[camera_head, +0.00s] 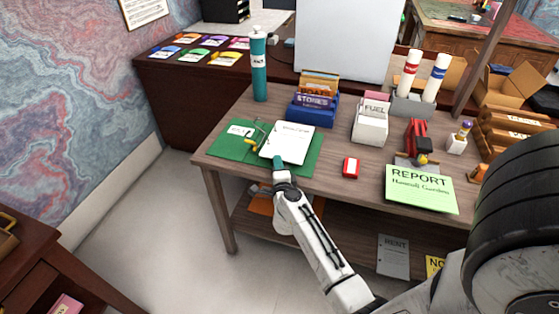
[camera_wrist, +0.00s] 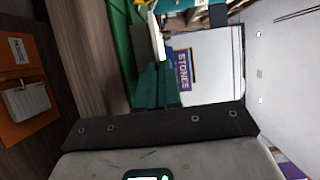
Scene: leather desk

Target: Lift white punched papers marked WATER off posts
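The white punched papers (camera_head: 290,141) lie over the right half of an open green folder (camera_head: 226,148) on the wooden desk; their heading is too small to read. Metal posts with a lever (camera_head: 257,133) stand at the papers' left edge. My gripper (camera_head: 278,163) is at the papers' near edge, with its teal fingers close together. In the wrist view the fingers (camera_wrist: 155,82) meet at the middle of the palm, and a thin pale paper edge (camera_wrist: 157,38) runs in between their tips. Whether the papers are still around the posts is hidden.
A teal bottle (camera_head: 259,68), a blue STONES card box (camera_head: 312,108) and a white FUEL box (camera_head: 370,125) stand behind. A small red box (camera_head: 351,167) and a green REPORT sheet (camera_head: 420,188) lie to the right. A lower shelf is below the desktop.

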